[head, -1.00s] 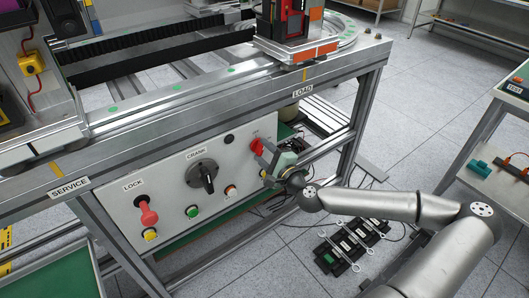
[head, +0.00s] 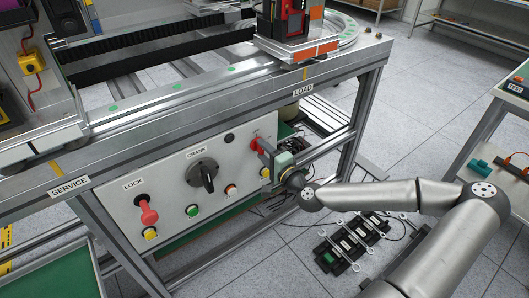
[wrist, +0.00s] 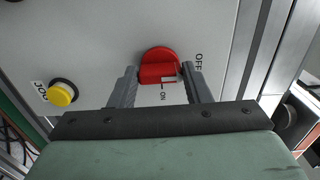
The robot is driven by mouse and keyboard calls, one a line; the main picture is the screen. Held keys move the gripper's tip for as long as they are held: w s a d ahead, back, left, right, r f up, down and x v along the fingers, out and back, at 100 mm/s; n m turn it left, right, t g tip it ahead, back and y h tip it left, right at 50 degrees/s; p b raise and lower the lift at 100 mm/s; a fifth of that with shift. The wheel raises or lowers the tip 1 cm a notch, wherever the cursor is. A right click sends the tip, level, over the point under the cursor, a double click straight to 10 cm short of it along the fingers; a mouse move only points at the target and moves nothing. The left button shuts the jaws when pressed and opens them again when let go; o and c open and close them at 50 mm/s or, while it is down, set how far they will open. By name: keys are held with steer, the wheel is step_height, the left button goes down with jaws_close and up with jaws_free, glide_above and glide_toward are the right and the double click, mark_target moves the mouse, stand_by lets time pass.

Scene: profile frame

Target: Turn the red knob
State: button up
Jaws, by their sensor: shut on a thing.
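The red knob (wrist: 158,56) is a round dial with a raised bar, on the grey control panel (head: 118,203). In the wrist view the bar lies roughly crosswise, with a white mark at its right end. An OFF label (wrist: 199,62) is to the right and an ON label (wrist: 163,95) is below. My gripper (wrist: 158,72) is shut on the knob, one finger at each end of the bar. In the head view the knob (head: 257,144) shows only partly, behind my gripper (head: 265,148).
The panel also carries a red LOCK handle (head: 148,213), a black CRANK knob (head: 203,177), a green button (head: 192,211) and a yellow button (wrist: 61,94). A metal frame post (head: 352,135) stands right of the panel. A black tray of parts (head: 350,243) lies on the floor.

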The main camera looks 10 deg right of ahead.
steer(key=o, duration=1)
steer(key=shift+p+v, duration=5.15)
steer(key=shift+v, duration=3.6)
